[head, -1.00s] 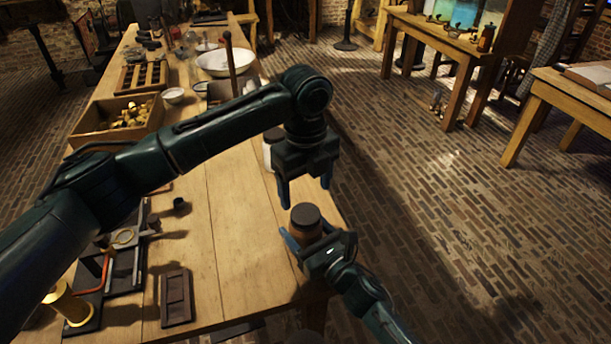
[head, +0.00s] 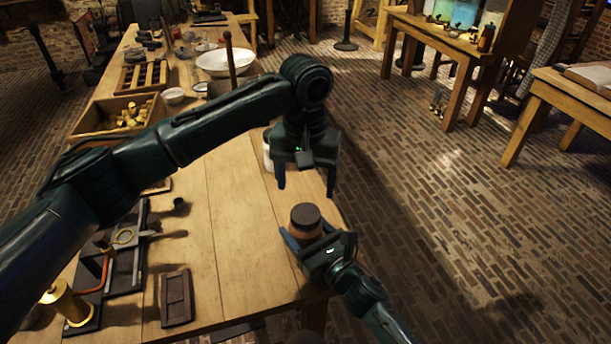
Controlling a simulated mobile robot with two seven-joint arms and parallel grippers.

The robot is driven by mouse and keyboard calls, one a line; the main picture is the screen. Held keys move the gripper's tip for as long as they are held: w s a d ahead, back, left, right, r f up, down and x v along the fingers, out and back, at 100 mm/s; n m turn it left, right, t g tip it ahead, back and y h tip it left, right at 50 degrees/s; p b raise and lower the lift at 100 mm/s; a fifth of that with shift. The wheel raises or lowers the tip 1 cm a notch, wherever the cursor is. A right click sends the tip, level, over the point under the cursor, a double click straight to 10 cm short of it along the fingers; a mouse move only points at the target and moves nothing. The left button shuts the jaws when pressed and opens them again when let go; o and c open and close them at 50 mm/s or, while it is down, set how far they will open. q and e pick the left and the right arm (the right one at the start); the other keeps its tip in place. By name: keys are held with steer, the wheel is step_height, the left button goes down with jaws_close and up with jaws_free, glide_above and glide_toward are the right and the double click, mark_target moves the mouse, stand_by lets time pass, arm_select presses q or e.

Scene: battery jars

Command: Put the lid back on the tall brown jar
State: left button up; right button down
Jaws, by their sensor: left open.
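The brown jar (head: 307,231) stands upright near the right edge of the wooden table. Its dark lid (head: 306,213) sits on top and looks level; whether it is fully seated is too small to tell. My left gripper (head: 306,190) is above and just behind the lid, pointing down, open and empty, clear of the lid. My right gripper (head: 312,244) comes from the lower right with its fingers around the jar's body, and hides the jar's lower part.
A white jar (head: 267,153) stands behind my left gripper, partly hidden. A dark small case (head: 176,297) and a brass apparatus (head: 70,303) lie at the left. A wooden box (head: 95,122) of corks is farther back. The table's middle is clear.

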mark_target(306, 213)
arm_select(q)
steer(key=n, duration=0.6)
steer(key=shift+r+n, duration=0.2)
steer(key=shift+n, duration=0.1)
steer(key=n, duration=0.4)
steer(key=shift+r, duration=0.15)
steer(key=shift+f, duration=4.05)
steer(key=shift+c, duration=0.2)
